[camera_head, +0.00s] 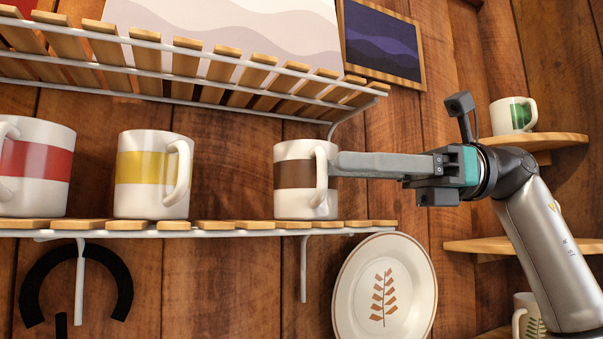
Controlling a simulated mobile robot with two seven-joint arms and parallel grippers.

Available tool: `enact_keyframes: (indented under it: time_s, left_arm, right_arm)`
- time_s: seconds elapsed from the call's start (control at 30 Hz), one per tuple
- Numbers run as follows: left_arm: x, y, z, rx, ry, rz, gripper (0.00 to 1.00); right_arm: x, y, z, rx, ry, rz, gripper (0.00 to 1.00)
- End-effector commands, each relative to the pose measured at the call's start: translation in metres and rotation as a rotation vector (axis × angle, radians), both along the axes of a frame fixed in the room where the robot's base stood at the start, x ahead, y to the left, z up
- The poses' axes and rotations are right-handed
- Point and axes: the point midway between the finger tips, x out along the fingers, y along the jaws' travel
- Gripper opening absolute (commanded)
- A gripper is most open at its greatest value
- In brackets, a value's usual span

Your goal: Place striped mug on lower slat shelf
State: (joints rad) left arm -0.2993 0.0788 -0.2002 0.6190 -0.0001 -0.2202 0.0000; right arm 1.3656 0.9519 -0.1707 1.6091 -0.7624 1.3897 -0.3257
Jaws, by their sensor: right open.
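A white mug with a brown stripe (290,178) stands upright near the right end of the lower slat shelf (255,225). Its handle faces right, toward my right gripper (340,163). The right gripper comes in level from the right, open, with its fingertips at the handle; one finger hides the other, and I cannot tell whether they touch the mug. A white mug with a yellow stripe (143,165) and one with a red stripe (45,168) stand farther left on the same shelf. My left gripper is not in view.
The upper slat shelf (175,62) hangs above the mugs. A plate with a leaf print (350,285) is on the wall below. Wooden corner shelves (550,141) at the right hold a green-marked mug (513,116). Shelf room shows between the yellow and brown mugs.

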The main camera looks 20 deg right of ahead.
Motion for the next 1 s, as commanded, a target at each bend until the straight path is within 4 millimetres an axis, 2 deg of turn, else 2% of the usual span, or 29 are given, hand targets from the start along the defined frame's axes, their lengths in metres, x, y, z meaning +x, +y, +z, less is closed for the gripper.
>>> enact_keyframes:
  time_s: [0.1, 0.3, 1.0]
  left_arm:
    - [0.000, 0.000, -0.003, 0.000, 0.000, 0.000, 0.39]
    - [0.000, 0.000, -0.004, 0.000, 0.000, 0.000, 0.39]
    - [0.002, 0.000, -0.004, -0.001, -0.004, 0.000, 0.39]
  right_arm:
    - [-0.003, -0.021, 0.000, 0.002, 0.001, -0.002, 0.44]
    - [-0.006, -0.037, 0.000, 0.000, -0.001, 0.000, 0.44]
    - [-0.006, -0.039, 0.000, -0.001, 0.000, 0.001, 0.44]
